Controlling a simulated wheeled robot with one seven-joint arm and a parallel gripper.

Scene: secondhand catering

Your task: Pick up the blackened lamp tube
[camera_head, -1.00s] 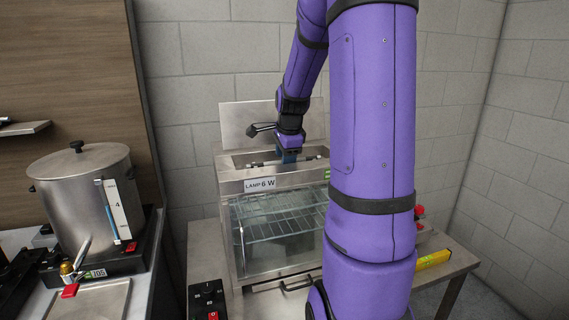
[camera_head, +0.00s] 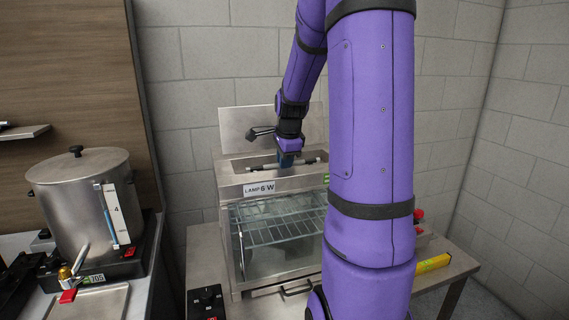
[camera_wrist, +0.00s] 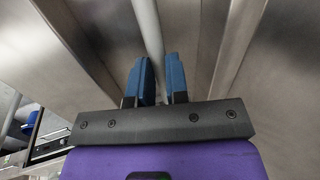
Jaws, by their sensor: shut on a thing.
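The lamp tube (camera_head: 312,162) is a thin pale rod with dark ends, lying across the open top of the steel display cabinet (camera_head: 262,203). My gripper (camera_head: 287,160) points down over it, with its blue fingers shut on it near the middle. In the wrist view the tube (camera_wrist: 149,28) runs between the two blue fingertips (camera_wrist: 160,62). The cabinet's front label (camera_head: 259,187) reads "LAMP 6 W". The fingers hide part of the tube.
The raised lid (camera_head: 240,125) stands behind the cabinet's top opening. A steel urn (camera_head: 80,195) stands on the left counter. A yellow level-like bar (camera_head: 433,263) lies on the table at right. My arm hides the cabinet's right side.

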